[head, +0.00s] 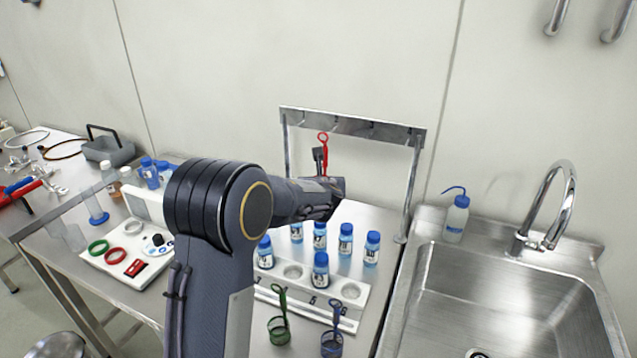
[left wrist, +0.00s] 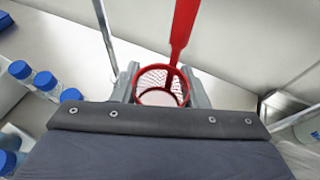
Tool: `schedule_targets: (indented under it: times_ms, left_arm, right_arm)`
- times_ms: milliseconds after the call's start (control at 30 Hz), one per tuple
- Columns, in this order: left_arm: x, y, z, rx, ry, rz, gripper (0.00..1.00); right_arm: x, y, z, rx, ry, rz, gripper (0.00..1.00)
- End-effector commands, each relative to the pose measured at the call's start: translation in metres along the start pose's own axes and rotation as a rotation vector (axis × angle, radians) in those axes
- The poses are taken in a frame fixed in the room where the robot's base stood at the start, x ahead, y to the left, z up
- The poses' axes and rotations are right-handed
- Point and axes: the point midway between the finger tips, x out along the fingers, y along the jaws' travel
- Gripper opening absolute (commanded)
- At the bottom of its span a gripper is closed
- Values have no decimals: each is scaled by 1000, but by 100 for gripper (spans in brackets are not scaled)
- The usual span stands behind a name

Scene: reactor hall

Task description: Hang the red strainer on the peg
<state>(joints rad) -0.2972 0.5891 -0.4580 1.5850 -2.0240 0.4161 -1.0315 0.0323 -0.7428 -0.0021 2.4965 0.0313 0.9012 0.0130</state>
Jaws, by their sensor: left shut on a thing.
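My left gripper (head: 320,160) is shut on the red strainer (head: 325,154). In the left wrist view the mesh basket (left wrist: 160,80) sits between the two fingers (left wrist: 162,92), and the red handle (left wrist: 183,28) runs away from them. In the head view the handle points up, its end loop near the top rail of a metal rack (head: 352,128) with several small pegs. I cannot tell whether the loop touches a peg. My arm hides the strainer's lower part in the head view. My right gripper is not in view.
Several blue-capped bottles (head: 346,238) stand in and behind a white holder (head: 352,291) below the rack. A green strainer (head: 278,330) and a blue strainer (head: 332,342) are at the front. A sink (head: 500,300) and wash bottle (head: 455,218) are right. A white panel (head: 128,252) lies left.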

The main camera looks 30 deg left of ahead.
Motion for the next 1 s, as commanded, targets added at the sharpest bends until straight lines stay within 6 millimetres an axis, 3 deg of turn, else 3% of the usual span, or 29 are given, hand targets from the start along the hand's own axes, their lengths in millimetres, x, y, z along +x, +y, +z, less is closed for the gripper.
schedule_targets:
  times_ms: [800,1000]
  left_arm:
    - [43,-19,15,1,1,-1,18]
    - [53,-22,11,1,0,0,18]
  right_arm:
    - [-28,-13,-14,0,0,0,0]
    - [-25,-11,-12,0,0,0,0]
